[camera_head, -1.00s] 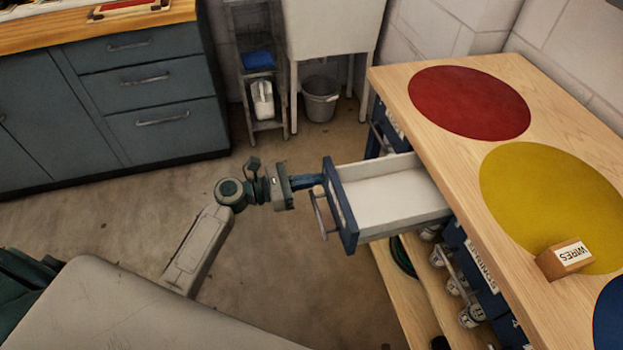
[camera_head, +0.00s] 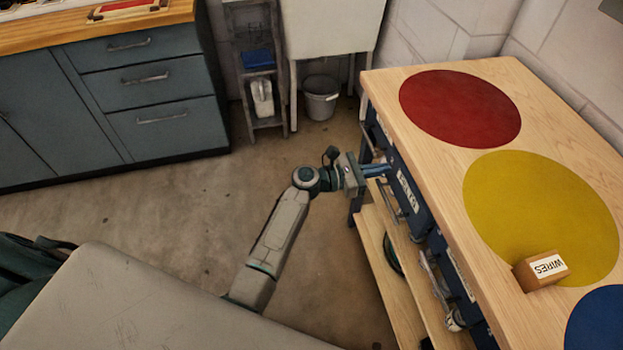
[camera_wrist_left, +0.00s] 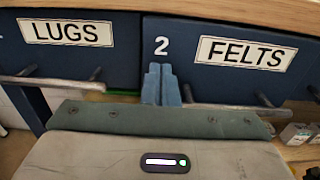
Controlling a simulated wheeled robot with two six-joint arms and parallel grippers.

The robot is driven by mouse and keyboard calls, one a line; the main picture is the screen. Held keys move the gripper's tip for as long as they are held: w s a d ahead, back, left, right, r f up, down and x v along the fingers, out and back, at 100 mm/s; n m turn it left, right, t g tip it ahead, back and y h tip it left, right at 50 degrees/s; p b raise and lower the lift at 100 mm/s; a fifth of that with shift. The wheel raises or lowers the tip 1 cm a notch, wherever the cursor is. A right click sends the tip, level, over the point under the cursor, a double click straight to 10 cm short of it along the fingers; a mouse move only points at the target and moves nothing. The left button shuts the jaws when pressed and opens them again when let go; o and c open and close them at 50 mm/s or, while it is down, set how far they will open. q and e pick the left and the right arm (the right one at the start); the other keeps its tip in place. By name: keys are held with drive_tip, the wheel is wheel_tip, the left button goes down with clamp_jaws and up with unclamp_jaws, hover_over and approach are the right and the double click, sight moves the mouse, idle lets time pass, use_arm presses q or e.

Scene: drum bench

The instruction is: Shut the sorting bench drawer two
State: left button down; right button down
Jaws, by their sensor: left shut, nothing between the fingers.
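Drawer two (camera_head: 411,212) of the sorting bench is blue, and its front now lies close under the bench top. In the left wrist view its front (camera_wrist_left: 226,72) carries a "2" and a FELTS label, and looks about level with the LUGS drawer (camera_wrist_left: 70,50) beside it. Its bar handle (camera_wrist_left: 235,107) is partly hidden behind my gripper. My left gripper (camera_head: 384,169) is shut and empty, its fingertips (camera_wrist_left: 160,70) at the drawer front just under the "2". I cannot tell whether they touch it. My right gripper is not in view.
The wooden bench top (camera_head: 453,165) has red, yellow and blue discs and a WIRES block (camera_head: 541,270). A lower shelf (camera_head: 375,250) juts out below the drawers. Grey cabinets (camera_head: 120,90) and a bucket (camera_head: 320,97) stand behind. The floor (camera_head: 150,215) left of my arm is clear.

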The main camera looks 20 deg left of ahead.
use_arm(q)
drive_tip(key=x, duration=0.2)
drive_tip(key=shift+w+d+r, duration=0.1)
drive_tip(key=shift+w+d, duration=0.15)
drive_tip(key=shift+d, duration=0.05)
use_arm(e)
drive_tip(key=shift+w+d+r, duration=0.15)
use_arm(q)
drive_tip(key=shift+r, duration=0.1)
